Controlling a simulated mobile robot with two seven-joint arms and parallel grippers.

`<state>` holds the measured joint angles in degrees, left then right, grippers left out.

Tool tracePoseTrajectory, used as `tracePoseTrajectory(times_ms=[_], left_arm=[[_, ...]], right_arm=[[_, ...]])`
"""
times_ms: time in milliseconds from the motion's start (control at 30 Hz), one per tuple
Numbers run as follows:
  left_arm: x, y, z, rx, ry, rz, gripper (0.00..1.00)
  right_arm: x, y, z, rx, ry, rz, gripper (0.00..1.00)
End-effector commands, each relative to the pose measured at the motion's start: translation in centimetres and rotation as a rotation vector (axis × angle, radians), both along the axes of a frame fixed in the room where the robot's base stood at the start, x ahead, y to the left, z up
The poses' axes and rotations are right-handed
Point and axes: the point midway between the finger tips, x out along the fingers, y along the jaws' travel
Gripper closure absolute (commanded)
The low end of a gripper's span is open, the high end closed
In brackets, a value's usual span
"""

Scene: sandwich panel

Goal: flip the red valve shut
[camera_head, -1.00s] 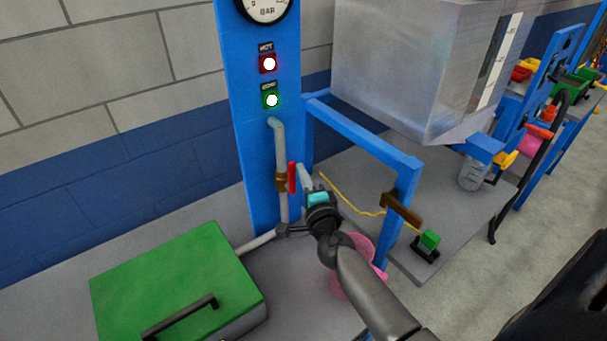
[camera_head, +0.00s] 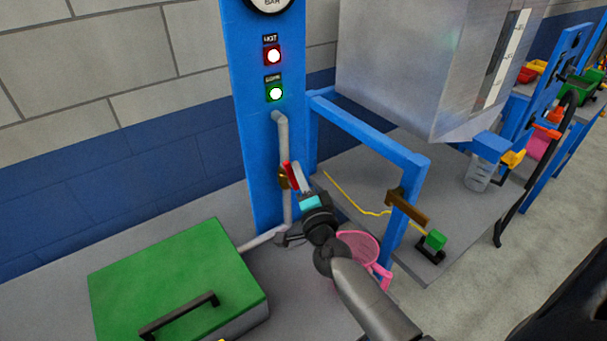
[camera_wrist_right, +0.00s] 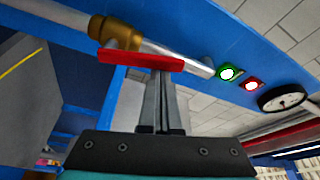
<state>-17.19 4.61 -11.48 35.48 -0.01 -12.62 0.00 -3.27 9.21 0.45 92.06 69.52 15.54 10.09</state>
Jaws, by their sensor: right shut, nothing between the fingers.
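The red valve handle (camera_head: 291,175) sits on a brass valve body (camera_head: 284,181) on the grey pipe in front of the blue column. The handle is tilted from upright in the head view. In the right wrist view the red handle (camera_wrist_right: 140,60) lies across the fingertips and the brass body (camera_wrist_right: 115,32) is behind it. My right gripper (camera_head: 298,176) is shut and empty, its fingertips (camera_wrist_right: 158,75) at the handle and seemingly touching it. My left gripper is not in view.
A blue frame (camera_head: 370,130) and a brown lever (camera_head: 408,207) stand right of my arm. A pink cup (camera_head: 360,247) is beside my wrist. A green lidded box (camera_head: 175,280) is at lower left. Green and red lamps (camera_head: 274,92) are above the pipe.

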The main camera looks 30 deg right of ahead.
Motion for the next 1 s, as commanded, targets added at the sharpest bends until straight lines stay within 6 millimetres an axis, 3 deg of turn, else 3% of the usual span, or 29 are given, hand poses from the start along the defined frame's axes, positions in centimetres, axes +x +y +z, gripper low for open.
tracePoseTrajectory(times_ms=[1000], left_arm=[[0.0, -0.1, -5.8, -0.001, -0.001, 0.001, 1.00]], right_arm=[[-0.4, 4.9, -3.6, -0.958, -0.074, 0.001, 1.00]])
